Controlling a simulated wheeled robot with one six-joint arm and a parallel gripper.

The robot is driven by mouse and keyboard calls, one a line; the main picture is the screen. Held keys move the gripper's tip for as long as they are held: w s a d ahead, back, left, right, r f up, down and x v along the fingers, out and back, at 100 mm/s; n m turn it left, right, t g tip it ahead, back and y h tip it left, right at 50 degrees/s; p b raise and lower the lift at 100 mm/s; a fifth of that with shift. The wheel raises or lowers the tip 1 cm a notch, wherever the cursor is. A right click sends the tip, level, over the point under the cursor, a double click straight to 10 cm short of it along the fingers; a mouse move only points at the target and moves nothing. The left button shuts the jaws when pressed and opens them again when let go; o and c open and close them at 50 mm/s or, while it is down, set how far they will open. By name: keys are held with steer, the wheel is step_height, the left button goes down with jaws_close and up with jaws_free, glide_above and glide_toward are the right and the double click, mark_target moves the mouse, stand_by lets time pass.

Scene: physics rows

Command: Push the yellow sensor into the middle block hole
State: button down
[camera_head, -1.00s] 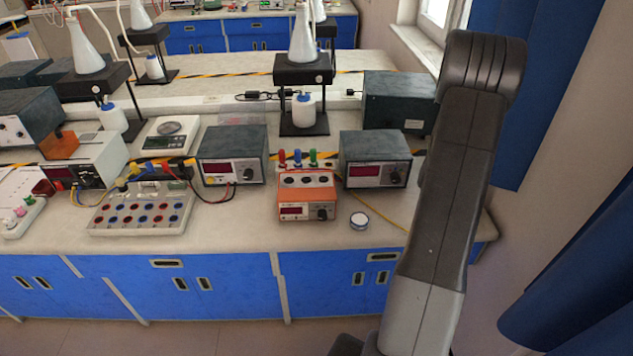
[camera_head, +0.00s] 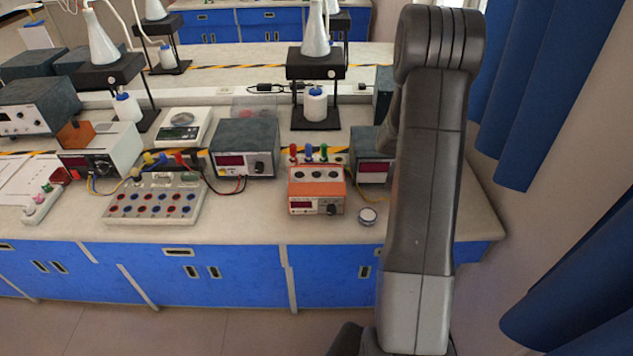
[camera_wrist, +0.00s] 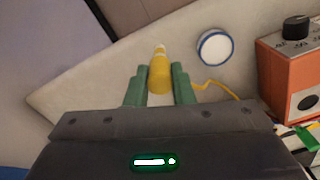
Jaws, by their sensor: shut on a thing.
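The yellow sensor (camera_wrist: 159,74), a small cylinder with a pale tip, is between the green fingers of my gripper (camera_wrist: 160,86) in the wrist view. My gripper is shut on it, with the tip pointing away from the palm. A thin yellow cable runs off to the right. An orange block (camera_head: 316,190) with dark round holes on top stands on the bench in the head view; its middle hole (camera_head: 317,174) is open to view. The block also shows at the right edge of the wrist view (camera_wrist: 285,75), apart from the sensor. My arm hides the gripper in the head view.
A round white-and-blue dish (camera_head: 368,216) lies right of the orange block. Red, blue and green plugs (camera_head: 309,151) stand behind it. Grey meters (camera_head: 245,148) flank it. A socket board (camera_head: 153,205) is further left. The bench front is fairly clear.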

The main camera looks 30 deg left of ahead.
steer(key=a+r+n+p, duration=0.1)
steer(key=a+r, duration=0.3)
steer(key=a, duration=0.5)
steer(key=a+r+n, duration=0.2)
steer(key=a+r, duration=0.2)
steer(key=a, duration=0.6)
steer(key=a+r+n+p, duration=0.1)
steer(key=a+r, duration=0.3)
steer(key=a, duration=0.5)
steer(key=shift+w+a+f+b, duration=0.15)
steer(key=shift+f+b, duration=0.4)
steer(key=shift+f, duration=0.4)
steer(key=shift+w+a+f+b, duration=0.15)
steer(key=shift+f+b, duration=0.45)
steer(key=shift+f, duration=0.4)
steer(key=shift+w+f+b, duration=0.15)
steer(key=shift+f+b, duration=0.4)
steer(key=shift+f, duration=0.4)
steer(key=shift+f+b, duration=1.3)
steer(key=shift+f, duration=1)
steer(key=c, duration=0.8)
jaws_free()
steer(key=shift+o, duration=0.2)
steer(key=shift+r, duration=0.15)
step_height(320, 180, up, 6)
steer(key=p, duration=0.4)
steer(key=shift+r, duration=0.2)
